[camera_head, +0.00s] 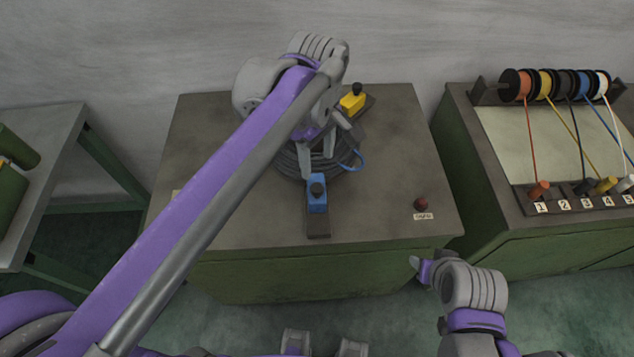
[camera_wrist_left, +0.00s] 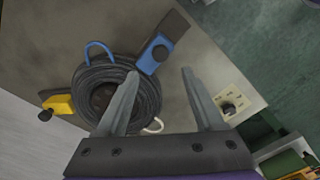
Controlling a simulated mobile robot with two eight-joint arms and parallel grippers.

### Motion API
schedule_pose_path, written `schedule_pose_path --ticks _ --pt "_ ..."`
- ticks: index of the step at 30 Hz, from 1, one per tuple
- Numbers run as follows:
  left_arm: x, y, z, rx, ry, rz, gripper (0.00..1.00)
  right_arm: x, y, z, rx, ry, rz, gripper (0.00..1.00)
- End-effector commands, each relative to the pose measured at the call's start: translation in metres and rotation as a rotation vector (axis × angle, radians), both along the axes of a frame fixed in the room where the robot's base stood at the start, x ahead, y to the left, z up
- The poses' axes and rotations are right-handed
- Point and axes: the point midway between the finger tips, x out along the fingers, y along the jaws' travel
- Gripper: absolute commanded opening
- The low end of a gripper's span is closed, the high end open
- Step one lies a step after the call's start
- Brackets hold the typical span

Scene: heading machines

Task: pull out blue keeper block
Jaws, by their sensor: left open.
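The blue keeper block (camera_head: 318,201) has a black knob on top and sits on a dark bar at the front of a dark cable coil (camera_head: 287,163) on the machine top. In the left wrist view the blue block (camera_wrist_left: 149,61) lies just beyond the fingertips, at the coil's edge. My left gripper (camera_head: 317,156) is open and empty, above the coil and just behind the block; its fingers (camera_wrist_left: 160,77) are spread in the wrist view, apart from the block. My right gripper (camera_head: 419,266) is low at the right, in front of the machine; its jaws are unclear.
A yellow block (camera_head: 351,103) with a black knob sits behind the coil. A blue loop (camera_head: 354,161) sticks out at the coil's right. A red button (camera_head: 421,204) is near the front right corner. A spool rack with wires (camera_head: 555,85) stands right.

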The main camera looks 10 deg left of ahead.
Motion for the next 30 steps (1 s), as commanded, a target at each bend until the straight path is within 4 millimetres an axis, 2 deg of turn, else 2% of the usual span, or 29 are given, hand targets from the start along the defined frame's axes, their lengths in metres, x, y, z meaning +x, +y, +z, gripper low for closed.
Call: schedule_pose_path --ticks 9,15,19,27,28,30 --pt "0.000 0.001 -0.061 -0.001 -0.001 -0.002 0.69 -0.002 0.000 -0.006 0.000 0.004 0.000 0.50" --pt "0.000 0.001 -0.088 0.000 -0.002 -0.002 0.69 -0.003 0.000 -0.008 0.000 0.005 0.000 0.50" --pt "0.000 0.001 -0.095 0.000 -0.002 -0.002 0.69 -0.003 0.000 -0.009 0.000 0.005 0.000 0.50" --pt "0.000 0.001 -0.097 0.000 -0.002 -0.003 0.69 -0.003 0.000 -0.009 0.000 0.005 0.000 0.50" --pt "0.000 0.001 -0.096 0.000 -0.002 -0.003 0.67 -0.003 0.000 -0.009 0.000 0.005 0.000 0.50" --pt "0.000 0.001 -0.096 0.000 -0.002 -0.003 0.55 -0.003 0.000 -0.009 0.000 0.005 0.000 0.50"
